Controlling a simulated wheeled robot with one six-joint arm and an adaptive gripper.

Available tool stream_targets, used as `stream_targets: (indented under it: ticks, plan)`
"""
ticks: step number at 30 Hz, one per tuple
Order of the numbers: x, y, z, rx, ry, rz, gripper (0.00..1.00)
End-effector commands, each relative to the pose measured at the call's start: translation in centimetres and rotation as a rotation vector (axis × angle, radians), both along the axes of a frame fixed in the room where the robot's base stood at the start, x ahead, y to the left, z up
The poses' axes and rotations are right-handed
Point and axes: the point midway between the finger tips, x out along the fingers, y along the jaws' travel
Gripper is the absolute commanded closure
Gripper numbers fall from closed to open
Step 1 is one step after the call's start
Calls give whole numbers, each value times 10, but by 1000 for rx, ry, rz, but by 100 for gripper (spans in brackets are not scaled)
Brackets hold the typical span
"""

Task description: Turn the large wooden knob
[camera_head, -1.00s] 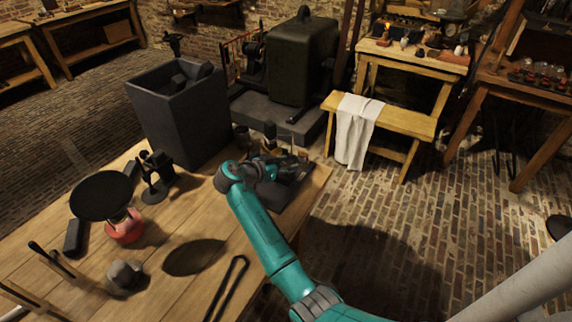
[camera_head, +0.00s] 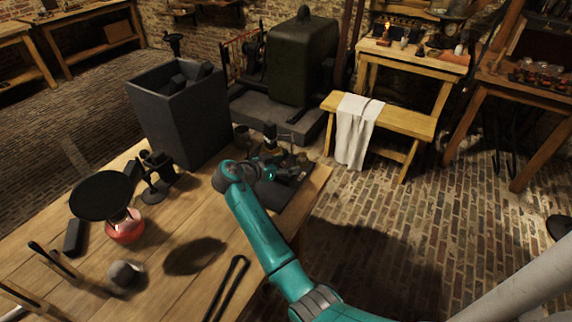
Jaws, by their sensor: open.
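My gripper (camera_head: 284,162) is at the far right corner of the wooden table, above a dark flat base (camera_head: 290,196) with small dark apparatus on it. It is open, small and dark in this view, and partly lost against the apparatus behind it. My teal arm reaches it from the lower right. I cannot make out the large wooden knob; it may be hidden among the parts at the gripper. Whether the fingers touch anything cannot be told.
The wooden table (camera_head: 160,275) also holds a round black pan (camera_head: 101,195) over a red vessel (camera_head: 125,229), a dark stand (camera_head: 154,192), a grey lump (camera_head: 122,274) and black tongs (camera_head: 227,286). A tall dark bin (camera_head: 184,125) stands behind. Brick floor lies clear at right.

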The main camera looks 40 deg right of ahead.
Motion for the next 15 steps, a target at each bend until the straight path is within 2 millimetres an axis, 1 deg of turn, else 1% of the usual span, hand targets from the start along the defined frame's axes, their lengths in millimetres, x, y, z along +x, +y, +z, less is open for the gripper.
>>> stream_targets:
  ticks: [5,9,15]
  plan:
    - [0,23,9,0,-2,4,30]
    - [0,50,20,0,-1,5,30]
    - [-2,83,34,1,-1,4,30]
